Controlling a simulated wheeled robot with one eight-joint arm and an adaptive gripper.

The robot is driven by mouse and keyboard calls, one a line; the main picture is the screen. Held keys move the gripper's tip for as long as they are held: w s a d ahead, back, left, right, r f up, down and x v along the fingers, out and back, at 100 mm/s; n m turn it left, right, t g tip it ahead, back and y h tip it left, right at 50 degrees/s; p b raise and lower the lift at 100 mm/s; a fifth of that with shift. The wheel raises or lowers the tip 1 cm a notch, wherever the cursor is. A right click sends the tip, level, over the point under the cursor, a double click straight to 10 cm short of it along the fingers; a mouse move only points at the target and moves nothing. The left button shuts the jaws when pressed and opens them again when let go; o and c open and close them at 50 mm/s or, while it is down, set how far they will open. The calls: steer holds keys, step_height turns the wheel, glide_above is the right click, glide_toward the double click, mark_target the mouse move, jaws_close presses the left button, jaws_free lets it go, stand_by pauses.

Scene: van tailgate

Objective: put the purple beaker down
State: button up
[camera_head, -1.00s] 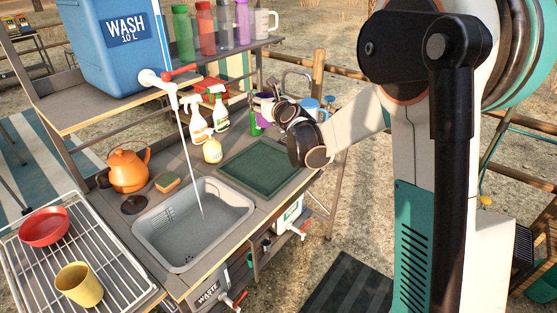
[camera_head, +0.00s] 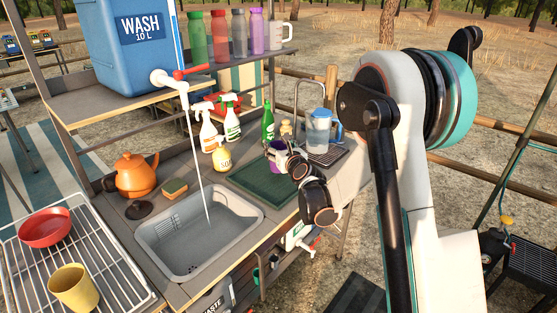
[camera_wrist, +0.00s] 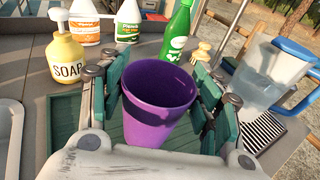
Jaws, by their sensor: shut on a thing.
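The purple beaker (camera_wrist: 155,105) stands between the two teal fingers of my gripper (camera_wrist: 158,92) in the wrist view. The gripper is shut on it, with a finger against each side. Its mouth faces up and it looks empty. In the head view the beaker (camera_head: 275,155) shows partly behind my gripper (camera_head: 284,158), above the far part of the green draining mat (camera_head: 262,184). I cannot tell whether its base touches the mat, since the gripper hides it.
A soap bottle (camera_wrist: 66,52), spray bottles (camera_head: 207,130) and a green bottle (camera_wrist: 180,30) stand behind the mat. A clear jug (camera_head: 318,130) stands right, on a striped mat (camera_wrist: 262,132). The sink (camera_head: 198,228) with running water lies left. The near mat is clear.

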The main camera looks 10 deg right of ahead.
steer(key=shift+f+b, duration=0.7)
steer(key=shift+f, duration=1.25)
steer(key=shift+f, duration=0.1)
steer(key=o, duration=1)
